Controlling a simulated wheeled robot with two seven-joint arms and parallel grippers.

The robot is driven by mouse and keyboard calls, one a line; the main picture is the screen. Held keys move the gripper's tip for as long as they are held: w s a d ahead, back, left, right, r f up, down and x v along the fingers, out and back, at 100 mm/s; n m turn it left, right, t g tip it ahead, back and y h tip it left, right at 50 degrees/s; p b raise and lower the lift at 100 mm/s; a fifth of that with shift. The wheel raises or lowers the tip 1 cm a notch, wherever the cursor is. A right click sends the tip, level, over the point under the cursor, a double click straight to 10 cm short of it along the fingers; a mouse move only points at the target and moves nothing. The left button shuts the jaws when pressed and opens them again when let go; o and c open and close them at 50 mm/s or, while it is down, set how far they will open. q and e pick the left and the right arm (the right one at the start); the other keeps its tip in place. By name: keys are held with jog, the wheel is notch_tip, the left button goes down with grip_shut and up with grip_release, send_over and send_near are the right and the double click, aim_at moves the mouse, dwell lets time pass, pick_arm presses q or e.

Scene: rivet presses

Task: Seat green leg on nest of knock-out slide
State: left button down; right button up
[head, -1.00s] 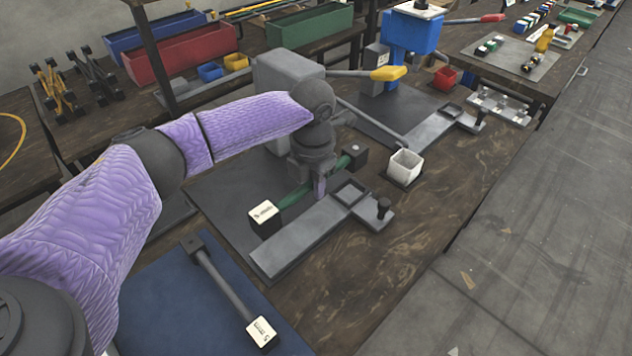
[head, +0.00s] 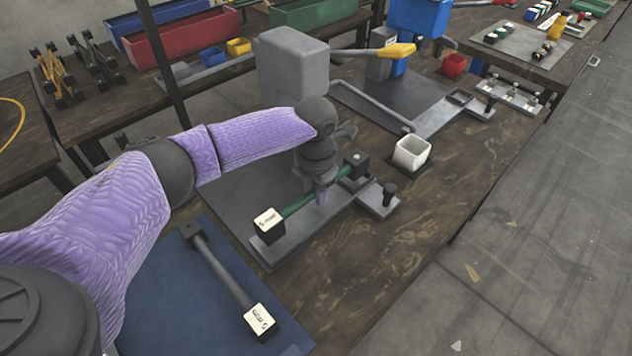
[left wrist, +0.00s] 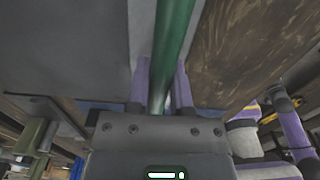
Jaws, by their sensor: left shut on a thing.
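The green leg (head: 297,206), a green rod with a dark block at each end and a white label on the near block, lies across the knock-out slide (head: 335,210). My left gripper (head: 320,194) is shut on the rod nearer its far block. In the left wrist view, the gripper's purple fingers (left wrist: 162,75) stand on both sides of the green rod (left wrist: 174,30). The far block (head: 355,164) is over the nest area and hides the nest. I cannot tell whether it touches the slide. My right gripper is not in view.
A black knob (head: 390,191) stands on the slide's right end. A grey-rod leg (head: 222,275) lies on the blue mat (head: 168,300). The grey press body (head: 292,70) stands behind. The bench's front right is clear.

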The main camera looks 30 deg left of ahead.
pick_arm(q)
jog(key=shift+f, duration=0.35)
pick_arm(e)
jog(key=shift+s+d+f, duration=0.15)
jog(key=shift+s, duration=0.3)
pick_arm(q)
jog(key=shift+f, duration=0.3)
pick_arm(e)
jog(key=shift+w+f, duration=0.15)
pick_arm(q)
jog(key=shift+f+b, duration=0.35)
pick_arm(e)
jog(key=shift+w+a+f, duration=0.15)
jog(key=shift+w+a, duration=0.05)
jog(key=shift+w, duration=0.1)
pick_arm(q)
jog(key=c, duration=0.5)
grip_release()
jog(key=shift+o, duration=0.3)
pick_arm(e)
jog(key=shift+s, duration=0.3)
